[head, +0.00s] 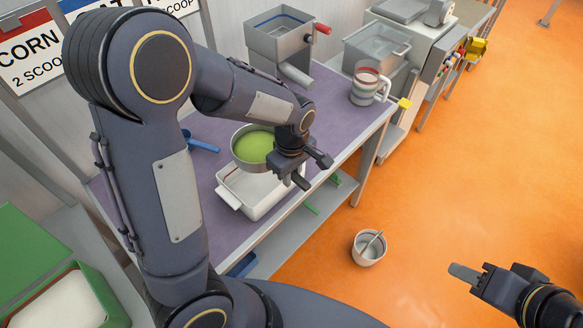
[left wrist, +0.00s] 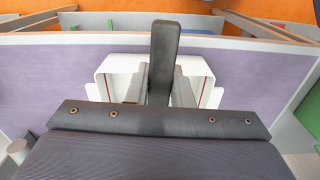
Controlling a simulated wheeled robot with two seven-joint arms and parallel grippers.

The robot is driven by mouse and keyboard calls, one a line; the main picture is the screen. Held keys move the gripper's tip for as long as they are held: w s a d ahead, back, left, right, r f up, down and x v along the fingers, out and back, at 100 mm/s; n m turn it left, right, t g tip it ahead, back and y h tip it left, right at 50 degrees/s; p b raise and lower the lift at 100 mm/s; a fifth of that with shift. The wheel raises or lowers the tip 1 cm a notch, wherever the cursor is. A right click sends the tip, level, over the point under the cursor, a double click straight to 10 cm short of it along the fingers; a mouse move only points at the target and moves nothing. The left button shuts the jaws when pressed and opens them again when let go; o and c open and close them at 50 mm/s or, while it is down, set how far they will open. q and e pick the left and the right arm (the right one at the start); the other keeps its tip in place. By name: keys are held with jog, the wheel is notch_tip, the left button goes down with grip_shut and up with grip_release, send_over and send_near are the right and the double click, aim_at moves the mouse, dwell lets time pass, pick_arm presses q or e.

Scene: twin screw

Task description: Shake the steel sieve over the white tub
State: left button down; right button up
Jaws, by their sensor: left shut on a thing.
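The steel sieve (head: 236,158), a round pan with a green layer (head: 254,147) inside, is above the back part of the white tub (head: 229,196) in the head view. My left gripper (head: 293,168) is at the sieve's right side. In the left wrist view its two grey fingers (left wrist: 161,90) are shut on the sieve's dark handle (left wrist: 164,45). The white tub (left wrist: 120,64) also shows there, below the gripper; its middle is hidden. My right gripper (head: 465,274) is away from the table, over the orange floor; its finger gap is not clear.
The tub stands on the purple-topped table (head: 330,125). A blue scoop (head: 200,144) lies left of the sieve. A steel hopper (head: 281,38) and a jug (head: 366,86) stand farther back. A bucket (head: 368,248) sits on the open floor.

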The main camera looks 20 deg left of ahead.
pick_arm(q)
jog(key=shift+f+b, duration=1.6)
jog(key=shift+f, duration=0.55)
jog(key=shift+w, duration=0.1)
jog(key=shift+s+a+p, duration=0.3)
jog(key=shift+s+p, duration=0.1)
jog(key=shift+s, duration=0.4)
dwell(1.4)
jog(key=shift+r, duration=0.1)
